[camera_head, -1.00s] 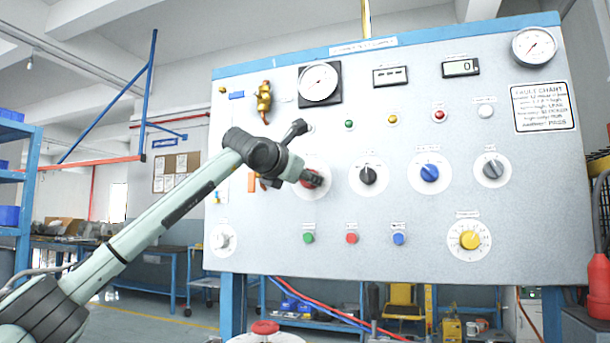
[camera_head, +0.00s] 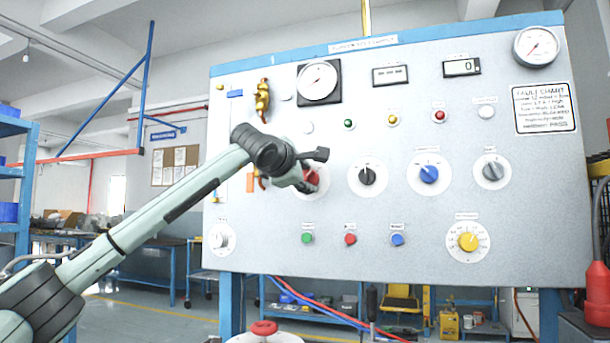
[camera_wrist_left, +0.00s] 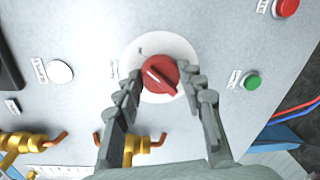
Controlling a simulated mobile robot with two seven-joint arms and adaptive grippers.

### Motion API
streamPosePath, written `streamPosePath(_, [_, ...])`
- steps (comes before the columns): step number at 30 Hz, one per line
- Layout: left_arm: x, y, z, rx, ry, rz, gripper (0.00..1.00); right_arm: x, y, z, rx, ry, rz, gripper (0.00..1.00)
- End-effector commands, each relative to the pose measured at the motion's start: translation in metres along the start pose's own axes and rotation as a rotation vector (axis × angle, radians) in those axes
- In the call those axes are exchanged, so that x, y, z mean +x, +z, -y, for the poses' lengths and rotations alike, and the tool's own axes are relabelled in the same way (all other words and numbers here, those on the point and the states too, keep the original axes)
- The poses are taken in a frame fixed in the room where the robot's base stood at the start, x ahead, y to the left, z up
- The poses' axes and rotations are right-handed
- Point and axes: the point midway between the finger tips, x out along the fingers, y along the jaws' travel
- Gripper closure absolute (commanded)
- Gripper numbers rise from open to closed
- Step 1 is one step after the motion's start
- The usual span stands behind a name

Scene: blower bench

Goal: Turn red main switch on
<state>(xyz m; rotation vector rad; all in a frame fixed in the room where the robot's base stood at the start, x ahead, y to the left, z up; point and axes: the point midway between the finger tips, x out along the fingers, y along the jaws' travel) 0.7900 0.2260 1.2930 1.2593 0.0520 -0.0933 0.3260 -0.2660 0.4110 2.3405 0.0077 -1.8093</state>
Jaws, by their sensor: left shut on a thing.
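The red main switch (camera_head: 312,176) is a round red knob on a white dial at the left of the grey panel, partly hidden by my gripper in the head view. My right gripper is not in view.
A black knob (camera_head: 367,176), a blue knob (camera_head: 429,173) and a grey knob (camera_head: 490,171) sit to the right. Green (camera_head: 307,238), red (camera_head: 350,239) and blue (camera_head: 397,240) buttons lie below. Brass fittings (camera_head: 262,99) stick out at the panel's upper left.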

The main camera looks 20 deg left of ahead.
Motion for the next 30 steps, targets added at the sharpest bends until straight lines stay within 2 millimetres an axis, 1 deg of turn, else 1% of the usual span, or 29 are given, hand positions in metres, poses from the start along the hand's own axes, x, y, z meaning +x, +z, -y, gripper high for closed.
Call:
streamPosePath(9, [-0.0004,0.0010,-0.0005,0.093,0.003,-0.007,0.90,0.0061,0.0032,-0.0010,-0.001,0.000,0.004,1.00])
streamPosePath(23, [-0.0003,0.0009,-0.0002,0.105,0.004,-0.008,0.90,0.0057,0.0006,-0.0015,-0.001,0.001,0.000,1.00])
streamPosePath(24, [-0.0003,0.0009,-0.0002,0.105,0.004,-0.008,0.59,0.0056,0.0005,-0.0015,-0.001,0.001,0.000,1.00])
streamPosePath(28, [-0.0002,0.0008,-0.0001,0.104,0.003,-0.008,0.43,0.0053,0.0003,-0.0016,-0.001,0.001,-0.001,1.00])
streamPosePath(29, [-0.0002,0.0008,-0.0001,0.104,0.003,-0.008,0.40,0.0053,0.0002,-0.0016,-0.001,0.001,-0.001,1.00])
streamPosePath(30, [-0.0002,0.0008,0.0000,0.104,0.003,-0.008,0.40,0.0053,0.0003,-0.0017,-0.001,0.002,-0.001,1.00])
